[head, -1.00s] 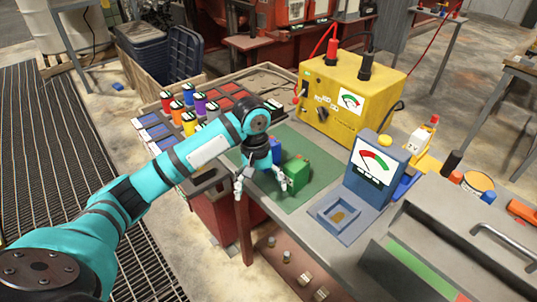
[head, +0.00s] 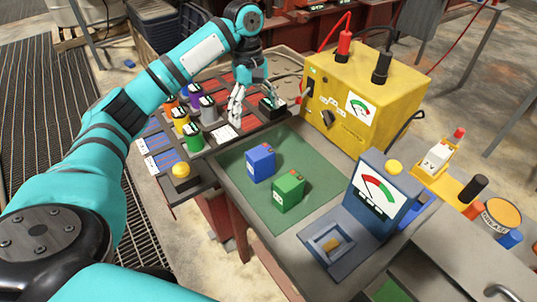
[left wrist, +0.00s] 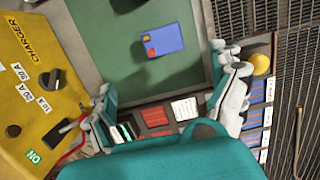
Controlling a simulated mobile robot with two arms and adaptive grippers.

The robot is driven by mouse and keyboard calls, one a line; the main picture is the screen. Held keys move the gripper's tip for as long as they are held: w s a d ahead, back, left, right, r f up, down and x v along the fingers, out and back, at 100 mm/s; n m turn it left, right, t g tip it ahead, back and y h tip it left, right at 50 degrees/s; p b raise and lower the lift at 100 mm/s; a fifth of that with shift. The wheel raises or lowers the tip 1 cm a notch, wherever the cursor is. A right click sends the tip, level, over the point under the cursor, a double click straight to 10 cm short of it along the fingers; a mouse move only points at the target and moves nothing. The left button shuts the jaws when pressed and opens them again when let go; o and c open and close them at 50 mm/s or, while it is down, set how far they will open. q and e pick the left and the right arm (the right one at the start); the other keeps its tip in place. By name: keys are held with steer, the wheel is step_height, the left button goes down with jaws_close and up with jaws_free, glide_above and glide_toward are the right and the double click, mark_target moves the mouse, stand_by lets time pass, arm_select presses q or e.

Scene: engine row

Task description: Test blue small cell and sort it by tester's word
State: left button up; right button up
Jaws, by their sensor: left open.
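The blue small cell (head: 261,163) stands on the green mat (head: 240,190), with a green cell (head: 289,192) close beside it. The blue cell also shows in the left wrist view (left wrist: 165,40), apart from the fingers. My left gripper (head: 254,110) is open and empty, behind the mat over the rack with red slots. Its fingers also show spread in the left wrist view (left wrist: 168,100). My right gripper is out of view.
A yellow charger (head: 385,95) with red and black terminals stands behind the mat. Several coloured cells, including a green one (head: 194,139), stand in the rack at left. A black cell (head: 270,107) is close to my left fingers. A yellow button (head: 181,172) is at the near left.

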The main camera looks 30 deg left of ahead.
arm_select(q)
glide_above(259, 150)
steer(key=f, duration=0.4)
steer(key=a+f, duration=0.1)
steer(key=f, duration=0.1)
steer(key=shift+w+f+p, duration=0.1)
steer(key=shift+f+p, duration=0.3)
steer(key=f, duration=0.3)
steer(key=shift+w+d, duration=0.1)
steer(key=shift+d, duration=0.2)
steer(key=shift+d+f+p, duration=0.15)
steer(key=shift+f+p, duration=0.2)
steer(key=shift+f, duration=0.5)
steer(key=f, duration=0.2)
steer(key=s+d+f+p, duration=0.1)
steer(key=shift+f, duration=0.25)
steer(key=shift+d+f, duration=0.1)
steer(key=shift+f, duration=0.45)
steer(key=c, duration=1.5)
steer(key=shift+w+r, duration=0.1)
steer(key=shift+w, duration=0.05)
steer(key=shift+c, duration=0.9)
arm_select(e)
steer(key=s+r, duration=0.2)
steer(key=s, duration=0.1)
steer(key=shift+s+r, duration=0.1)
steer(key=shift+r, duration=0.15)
arm_select(q)
steer(key=shift+r, duration=0.1)
